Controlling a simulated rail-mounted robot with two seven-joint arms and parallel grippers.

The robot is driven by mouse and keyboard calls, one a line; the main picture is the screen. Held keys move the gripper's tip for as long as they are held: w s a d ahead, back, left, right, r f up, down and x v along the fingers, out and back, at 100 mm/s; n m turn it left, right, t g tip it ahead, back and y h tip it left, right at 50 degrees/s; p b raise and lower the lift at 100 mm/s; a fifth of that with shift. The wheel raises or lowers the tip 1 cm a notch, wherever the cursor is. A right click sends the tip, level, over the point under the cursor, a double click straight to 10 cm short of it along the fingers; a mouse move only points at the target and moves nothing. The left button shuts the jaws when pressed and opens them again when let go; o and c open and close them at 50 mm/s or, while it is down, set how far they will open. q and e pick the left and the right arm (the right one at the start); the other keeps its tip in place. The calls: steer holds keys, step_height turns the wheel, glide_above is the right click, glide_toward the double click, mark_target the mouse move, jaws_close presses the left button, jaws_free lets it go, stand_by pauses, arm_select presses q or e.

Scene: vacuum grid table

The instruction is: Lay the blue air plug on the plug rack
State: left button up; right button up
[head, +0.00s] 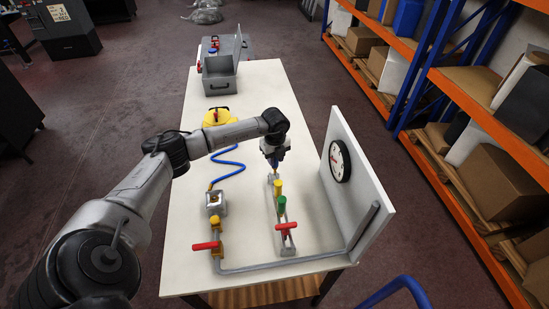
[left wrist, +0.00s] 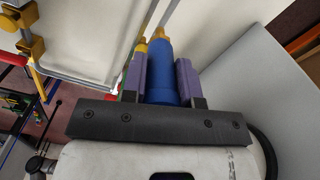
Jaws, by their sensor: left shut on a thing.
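My left gripper (head: 274,156) is shut on the blue air plug, its jaws pointing down over the far end of the plug rack. In the left wrist view the blue air plug (left wrist: 160,70) sits between two purple finger pads, with a yellow tip beyond it. The plug rack (head: 284,243) is a narrow grey bar on the white table. A yellow plug (head: 278,187) and a green plug (head: 282,205) stand on it, with a red handle-like piece (head: 286,228) nearer. Whether the blue plug touches the rack cannot be told. My right gripper is not in view.
A grey upright panel with a round gauge (head: 340,161) stands right of the rack. A grey pipe (head: 285,262) with a red-handled valve (head: 207,246) runs along the front. A blue hose (head: 228,163) and metal block (head: 215,203) lie left. A grey toolbox (head: 221,81) stands behind.

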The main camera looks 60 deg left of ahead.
mark_target(275, 172)
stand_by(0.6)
arm_select(q)
steer(key=shift+f+b, duration=0.95)
steer(key=shift+f, duration=1.05)
steer(key=shift+f, duration=0.2)
steer(key=shift+f, duration=0.45)
steer(key=shift+f+b, duration=0.6)
steer(key=shift+f, duration=0.4)
steer(key=shift+f+b, duration=0.3)
steer(key=shift+f, duration=0.25)
